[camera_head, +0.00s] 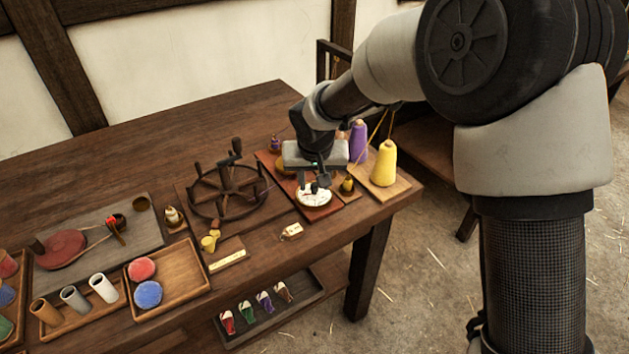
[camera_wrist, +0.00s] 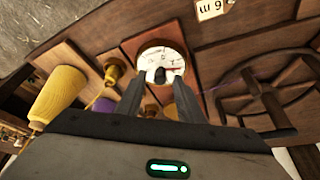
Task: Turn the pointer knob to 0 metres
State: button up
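The round white dial (camera_head: 313,195) is set in a reddish board near the table's right end. It also shows in the wrist view (camera_wrist: 146,53), with dark marks and a bit of red on its face. The dark pointer knob (camera_wrist: 160,76) stands at its middle; its exact setting is too small to read. My gripper (camera_head: 313,182) points down over the dial. In the wrist view my gripper (camera_wrist: 159,80) has its two fingers apart, one on each side of the knob, with what looks like a gap. Contact with the knob cannot be made out.
A yellow thread cone (camera_head: 384,163) and a purple one (camera_head: 358,141) stand close right of my gripper. A spoked wooden wheel (camera_head: 228,190) stands to the left. A small tag (camera_head: 291,231) lies in front; in the wrist view it seems to read 6 m upside down.

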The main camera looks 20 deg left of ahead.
grip_shut()
jog(key=shift+r+n+p, duration=0.15)
jog(key=shift+n+p, duration=0.15)
jog(key=shift+p, duration=0.1)
jog(key=shift+d+r+n+g+y+p, duration=0.15)
jog(key=shift+n+g+y+p, duration=0.2)
jog(key=shift+n+p, duration=0.7)
jog(key=n+g+y+p, duration=0.1)
jog(key=n+p, duration=0.2)
jog(key=p, duration=0.1)
jog(key=shift+w+d, duration=0.1)
jog(key=shift+w, duration=0.05)
jog(key=n+g+y+p, duration=0.1)
jog(key=n+p, duration=0.3)
jog(key=shift+w+n, duration=0.15)
jog(key=shift+n, duration=0.2)
jog(key=shift+w+f+n+g+y+p, duration=0.15)
jog(key=shift+n+g+p, duration=0.35)
jog(key=shift+n, duration=0.65)
jog(key=shift+s+f+n+g+y+p, duration=0.15)
jog(key=shift+n+g+p, duration=0.3)
jog(key=shift+n, duration=0.7)
jog(key=shift+w, duration=0.15)
